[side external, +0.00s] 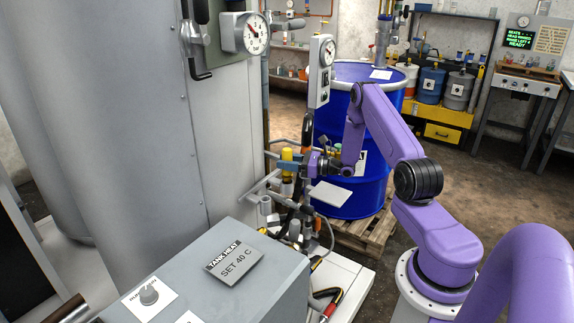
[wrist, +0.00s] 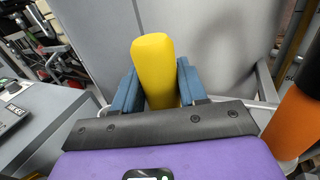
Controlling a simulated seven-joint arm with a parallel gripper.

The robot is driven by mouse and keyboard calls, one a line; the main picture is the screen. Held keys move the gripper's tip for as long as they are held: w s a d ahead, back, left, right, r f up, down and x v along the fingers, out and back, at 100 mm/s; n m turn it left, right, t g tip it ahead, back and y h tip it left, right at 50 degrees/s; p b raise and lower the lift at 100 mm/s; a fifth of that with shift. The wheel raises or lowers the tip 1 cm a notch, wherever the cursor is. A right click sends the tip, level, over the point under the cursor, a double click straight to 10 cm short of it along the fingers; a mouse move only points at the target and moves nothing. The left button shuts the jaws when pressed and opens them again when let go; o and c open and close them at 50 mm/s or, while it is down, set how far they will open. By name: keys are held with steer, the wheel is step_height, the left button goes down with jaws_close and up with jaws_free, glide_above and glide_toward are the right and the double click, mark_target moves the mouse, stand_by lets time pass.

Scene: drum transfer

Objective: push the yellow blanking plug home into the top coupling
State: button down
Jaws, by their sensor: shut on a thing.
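The yellow blanking plug (wrist: 154,62) stands between the two blue jaws of my gripper (wrist: 154,90) in the wrist view. My gripper is shut on it. In the side external view the plug (side external: 287,155) shows as a small yellow piece at the end of my gripper (side external: 285,165), in front of the grey cabinet. Grey pipe fittings (side external: 267,205) stand below and beside it. The top coupling cannot be made out clearly, and the plug's lower end is hidden by the jaws, so I cannot tell whether it is seated.
A grey cabinet (side external: 185,130) rises close at the left. A control box marked TANK HEAT (side external: 220,258) is in front. A blue drum (side external: 345,205) on a wooden pallet (side external: 368,232) stands behind my gripper. An orange cylinder (wrist: 293,122) is near at the wrist view's right.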

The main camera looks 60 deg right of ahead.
mark_target(287, 149)
steer(key=shift+r, duration=1.15)
steer(key=shift+r, duration=0.1)
steer(key=shift+r, duration=1.95)
